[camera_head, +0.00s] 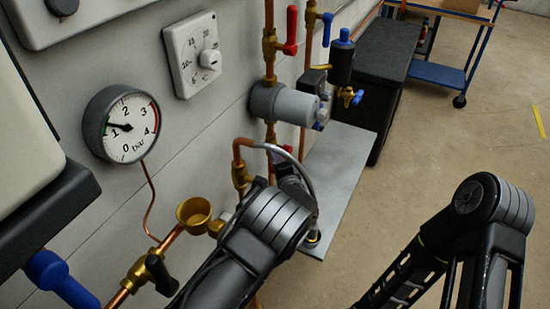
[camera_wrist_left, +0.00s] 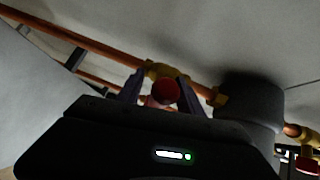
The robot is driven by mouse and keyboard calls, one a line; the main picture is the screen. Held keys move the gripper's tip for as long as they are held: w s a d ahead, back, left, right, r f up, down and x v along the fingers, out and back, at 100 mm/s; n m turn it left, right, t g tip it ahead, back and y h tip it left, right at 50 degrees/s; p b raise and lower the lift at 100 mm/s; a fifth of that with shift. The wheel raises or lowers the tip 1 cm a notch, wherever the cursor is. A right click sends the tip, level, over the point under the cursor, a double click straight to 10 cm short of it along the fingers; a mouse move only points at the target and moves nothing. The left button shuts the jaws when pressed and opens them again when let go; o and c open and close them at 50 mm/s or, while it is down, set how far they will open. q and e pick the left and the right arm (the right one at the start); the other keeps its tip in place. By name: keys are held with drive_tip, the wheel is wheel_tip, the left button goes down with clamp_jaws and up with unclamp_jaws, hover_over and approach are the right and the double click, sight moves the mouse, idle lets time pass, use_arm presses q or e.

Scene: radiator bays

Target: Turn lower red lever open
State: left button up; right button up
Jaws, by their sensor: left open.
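The lower red lever (camera_wrist_left: 165,89) shows in the left wrist view on a brass valve (camera_wrist_left: 165,70) in a copper pipe. Its red end points toward the camera. My left gripper (camera_wrist_left: 166,80) is open, with one finger on each side of the red lever; I cannot tell whether either finger touches it. In the head view only a sliver of red (camera_head: 284,148) shows there, and my left arm hides most of the valve and the gripper. An upper red lever (camera_head: 291,30) stands upright on its pipe. My right gripper is out of view.
A grey pump body (camera_head: 285,103) sits just above the lower valve. A pressure gauge (camera_head: 122,124) and a thermostat dial (camera_head: 194,54) are on the wall. A grey shelf (camera_head: 340,175) juts out beside my left arm.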

use_arm(q)
drive_tip(key=shift+c, duration=0.2)
clamp_jaws()
idle(1.1)
